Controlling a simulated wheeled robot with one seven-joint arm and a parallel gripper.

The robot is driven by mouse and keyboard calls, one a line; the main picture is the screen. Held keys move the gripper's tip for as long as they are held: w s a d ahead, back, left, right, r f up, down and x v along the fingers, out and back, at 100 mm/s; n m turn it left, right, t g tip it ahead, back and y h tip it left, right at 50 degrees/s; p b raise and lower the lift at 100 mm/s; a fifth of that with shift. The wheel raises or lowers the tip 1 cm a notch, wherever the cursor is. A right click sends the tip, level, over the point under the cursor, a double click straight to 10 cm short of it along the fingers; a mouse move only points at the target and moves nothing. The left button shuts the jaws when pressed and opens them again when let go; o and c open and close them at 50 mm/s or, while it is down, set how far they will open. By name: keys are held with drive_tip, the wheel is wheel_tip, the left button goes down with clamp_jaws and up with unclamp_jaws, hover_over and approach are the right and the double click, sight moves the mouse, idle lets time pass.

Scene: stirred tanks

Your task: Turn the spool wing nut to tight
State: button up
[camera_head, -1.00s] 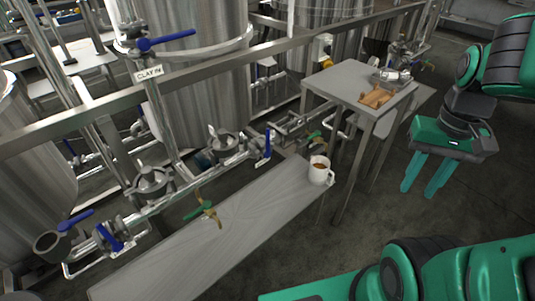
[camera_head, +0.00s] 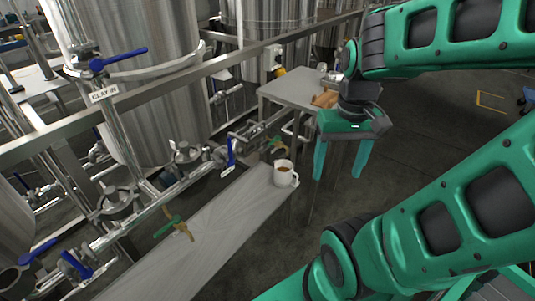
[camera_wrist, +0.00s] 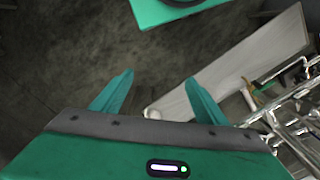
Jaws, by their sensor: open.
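The steel pipe line (camera_head: 166,197) runs along the back of a long grey bench, with round capped fittings (camera_head: 187,153) and blue-handled valves (camera_head: 230,153) on it. The spool wing nut is too small to single out among these fittings. My gripper (camera_head: 340,174) points down with its two teal fingers apart and nothing between them. It is to the right of the pipe line and the bench, over the floor. In the wrist view my gripper (camera_wrist: 160,78) is also open and empty, with the pipework (camera_wrist: 292,118) at the right edge.
A white mug (camera_head: 284,174) stands at the bench's (camera_head: 190,262) far right end. A small grey table (camera_head: 285,92) with a brown object (camera_head: 325,99) stands behind my gripper. A green-handled valve (camera_head: 168,226) overhangs the bench. Tall steel tanks (camera_head: 140,50) and a rail stand behind.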

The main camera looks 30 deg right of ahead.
drive_tip(key=w+d+f+n+y, duration=0.2)
drive_tip(key=w+f+n, duration=0.4)
drive_tip(key=w+f, duration=0.5)
drive_tip(key=n+t+y, duration=0.3)
drive_tip(key=t+y, duration=0.1)
drive_tip(key=t, duration=1.3)
approach(266, 150)
drive_tip(key=x, duration=0.8)
drive_tip(key=shift+w+f, duration=0.15)
drive_tip(key=shift+w, duration=0.15)
drive_tip(key=c, duration=1.1)
